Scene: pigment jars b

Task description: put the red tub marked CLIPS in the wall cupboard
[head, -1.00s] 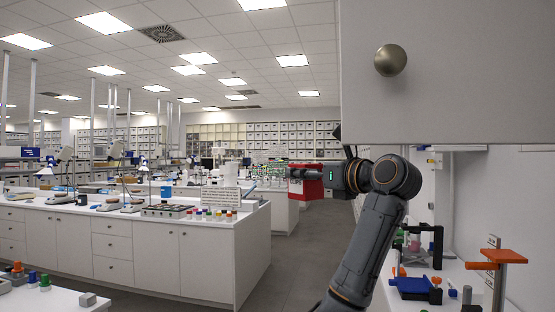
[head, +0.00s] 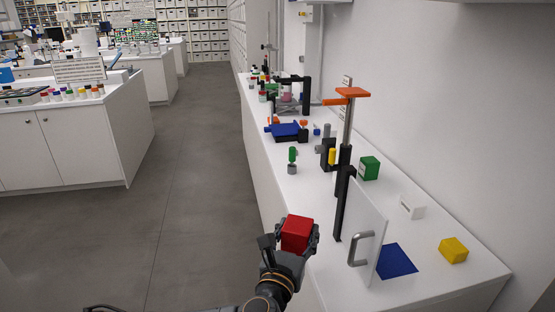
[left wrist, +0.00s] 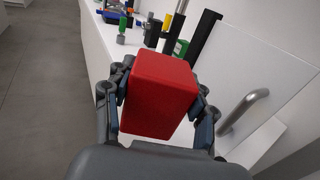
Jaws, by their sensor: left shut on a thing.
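The red tub (head: 297,232) is held in my left gripper (head: 292,245) near the left edge of the right-hand bench. In the left wrist view the tub (left wrist: 162,95) sits between the two fingers (left wrist: 160,108), which press on its sides. No CLIPS marking shows on the faces in view. The wall cupboard is not clearly in view; only a pale edge (head: 490,1) shows at the top right, and I cannot tell if it is the cupboard. My right gripper is not in view.
A blue mat (head: 396,261), yellow block (head: 453,250), white block (head: 411,207) and green block (head: 369,168) lie beyond. The floor aisle (head: 200,190) is clear.

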